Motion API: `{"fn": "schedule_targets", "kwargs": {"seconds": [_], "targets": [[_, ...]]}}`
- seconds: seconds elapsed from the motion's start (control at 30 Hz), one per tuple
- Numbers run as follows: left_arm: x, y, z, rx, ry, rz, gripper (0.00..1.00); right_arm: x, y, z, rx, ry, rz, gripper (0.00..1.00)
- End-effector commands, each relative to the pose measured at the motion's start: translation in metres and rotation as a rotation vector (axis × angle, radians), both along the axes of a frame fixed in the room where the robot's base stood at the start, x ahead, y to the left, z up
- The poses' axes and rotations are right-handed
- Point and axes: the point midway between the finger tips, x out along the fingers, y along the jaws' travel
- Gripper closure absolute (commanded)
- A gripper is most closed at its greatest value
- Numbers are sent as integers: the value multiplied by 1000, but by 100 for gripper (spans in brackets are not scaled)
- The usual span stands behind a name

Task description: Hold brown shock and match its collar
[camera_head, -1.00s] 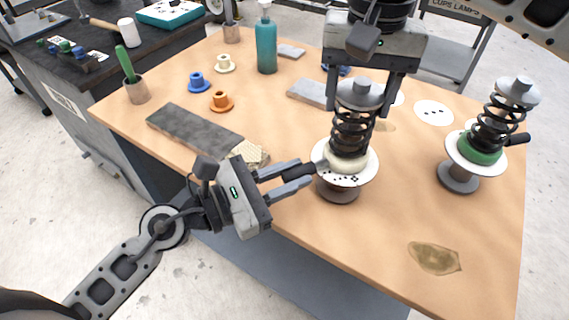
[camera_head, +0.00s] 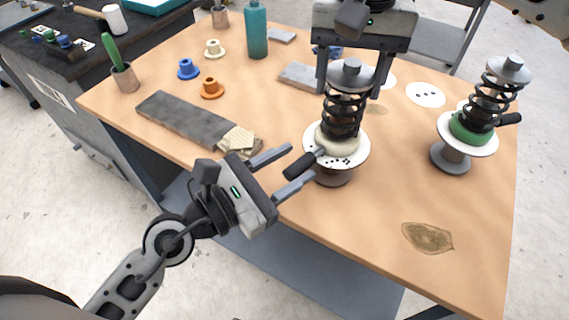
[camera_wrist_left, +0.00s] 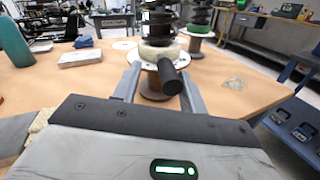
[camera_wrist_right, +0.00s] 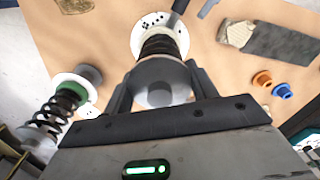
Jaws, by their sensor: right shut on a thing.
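The brown shock (camera_head: 340,110) stands upright near the table's front, with a black coil spring, silver cap, cream ring, dotted white plate and brown base. My right gripper (camera_head: 350,82) is shut on its upper end, with a finger on each side of the cap, as the right wrist view (camera_wrist_right: 160,85) also shows. My left gripper (camera_head: 300,163) is open, its fingers apart on either side of the shock's black handle (camera_head: 299,166). The handle also shows between the fingers in the left wrist view (camera_wrist_left: 170,80). Loose flanged collars lie at the back left: cream (camera_head: 213,49), blue (camera_head: 188,69) and orange (camera_head: 211,88).
A second shock with a green ring (camera_head: 470,128) stands to the right. A teal bottle (camera_head: 257,30), a grey slab (camera_head: 187,120), a pale folded cloth (camera_head: 240,140) and a cup with a green handle (camera_head: 125,78) are on the table (camera_head: 375,215). The front right holds only a stain.

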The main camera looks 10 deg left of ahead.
Motion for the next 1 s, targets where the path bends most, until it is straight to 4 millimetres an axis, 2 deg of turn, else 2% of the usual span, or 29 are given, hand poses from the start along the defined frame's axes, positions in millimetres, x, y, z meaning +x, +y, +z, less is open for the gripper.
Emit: {"fn": "schedule_targets", "kwargs": {"seconds": [0.27, 0.6, 0.77, 1.0], "targets": [[-4, 4, 1, 1, -2, 2, 59, 0, 0, 1, -1, -2, 1, 70], [-39, 33, 0, 7, 2, -5, 59, 0, -1, 1, -3, -2, 0, 70], [-45, 35, 3, -1, -13, -15, 59, 0, -1, 1, -3, -2, 0, 70], [-56, 49, 0, 9, 1, -4, 59, 0, -1, 1, -3, -2, 0, 70]]}}
